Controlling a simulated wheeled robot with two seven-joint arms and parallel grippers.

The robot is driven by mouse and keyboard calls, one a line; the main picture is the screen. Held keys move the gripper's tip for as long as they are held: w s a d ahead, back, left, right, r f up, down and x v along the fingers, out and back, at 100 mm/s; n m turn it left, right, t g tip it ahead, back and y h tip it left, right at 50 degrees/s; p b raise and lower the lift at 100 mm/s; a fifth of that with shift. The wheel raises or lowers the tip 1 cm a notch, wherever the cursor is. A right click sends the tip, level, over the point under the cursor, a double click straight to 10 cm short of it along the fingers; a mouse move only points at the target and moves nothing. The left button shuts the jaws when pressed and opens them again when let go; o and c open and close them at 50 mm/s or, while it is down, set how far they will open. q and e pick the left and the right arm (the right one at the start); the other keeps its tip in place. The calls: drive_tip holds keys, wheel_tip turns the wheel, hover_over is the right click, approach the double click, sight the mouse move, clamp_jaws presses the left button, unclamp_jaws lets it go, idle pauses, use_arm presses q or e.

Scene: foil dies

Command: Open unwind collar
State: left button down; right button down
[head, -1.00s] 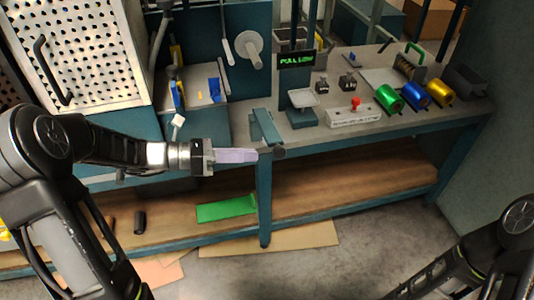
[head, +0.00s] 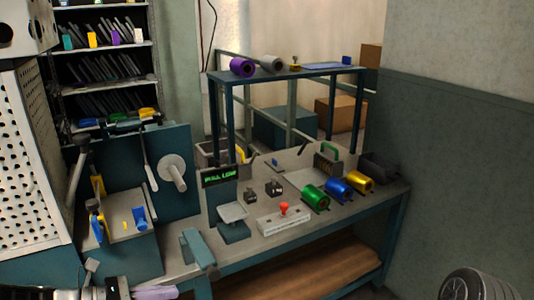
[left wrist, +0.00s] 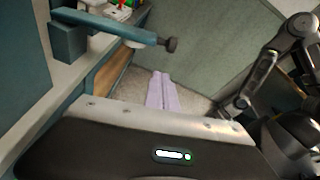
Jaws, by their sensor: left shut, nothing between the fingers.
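A round grey disc on a short shaft (head: 172,172) sticks out from the dark teal upright panel (head: 130,185) in the head view; it may be the unwind collar, but I cannot tell whether it is open or shut. A pale lever (head: 149,178) stands beside it on the left. My left gripper (head: 155,292) is at the bottom edge of the head view, below and well away from the disc. Its lavender fingers also show in the left wrist view (left wrist: 162,92), shut and empty. My right gripper is in neither view.
A teal bar (head: 198,248) juts from the bench's front edge, close to my left gripper. A "PULL" display (head: 219,176), a scale (head: 233,213), a red-button box (head: 284,218) and green, blue and gold rolls (head: 339,187) occupy the bench. A perforated panel (head: 28,170) stands left.

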use_arm(q)
drive_tip(key=s+f+m+g+y+p, duration=0.1)
drive_tip(key=s+f+m+g+y, duration=0.2)
drive_tip(key=f, duration=0.5)
drive_tip(key=s+f+m+g+y+p, duration=0.1)
drive_tip(key=s+f+m+y, duration=0.2)
drive_tip(key=f+m, duration=0.4)
drive_tip(key=s+f+m+g+y, duration=0.1)
drive_tip(key=s+f+m+y, duration=0.2)
drive_tip(key=f, duration=0.6)
drive_tip(key=s+d+f+m+g+p, duration=0.1)
drive_tip(key=s+d+m+p, duration=0.1)
drive_tip(key=s+d+m, duration=0.3)
drive_tip(key=s+d+f+m+p, duration=0.2)
drive_tip(key=s+d+m, duration=0.4)
drive_tip(key=d, duration=0.7)
drive_tip(key=shift+s+d+m+g+h, duration=0.3)
drive_tip(key=shift+d+m+g, duration=0.1)
drive_tip(key=shift+m, duration=0.1)
drive_tip(key=shift+f, duration=0.1)
